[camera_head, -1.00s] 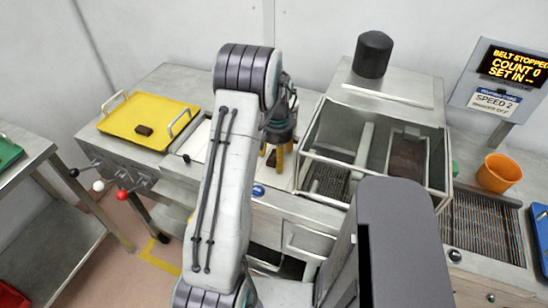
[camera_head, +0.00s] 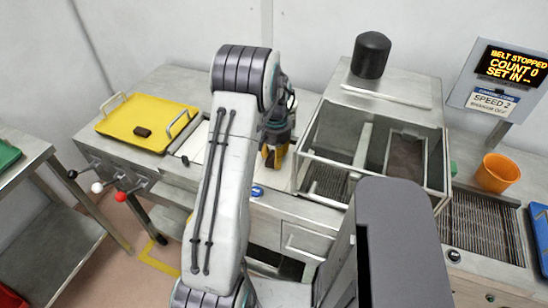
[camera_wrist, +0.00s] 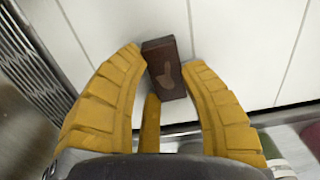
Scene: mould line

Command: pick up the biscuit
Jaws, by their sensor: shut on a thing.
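The biscuit (camera_wrist: 164,66) is a dark brown block with a lighter mark on its face, seen in the wrist view between the yellow fingers. My gripper (camera_wrist: 168,72) has its fingertips closed against the biscuit's two sides, over a white slatted surface (camera_wrist: 245,40). In the head view my gripper (camera_head: 272,157) points down over the white strip left of the steel machine. The biscuit is hard to make out there, and its height above the surface is unclear.
A yellow tray (camera_head: 165,112) with a dark brown piece (camera_head: 143,132) on it lies at left. The open steel machine (camera_head: 318,150) stands close on the right, with a black cylinder (camera_head: 371,55) behind. An orange cup (camera_head: 497,172) stands by the belt (camera_head: 485,225).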

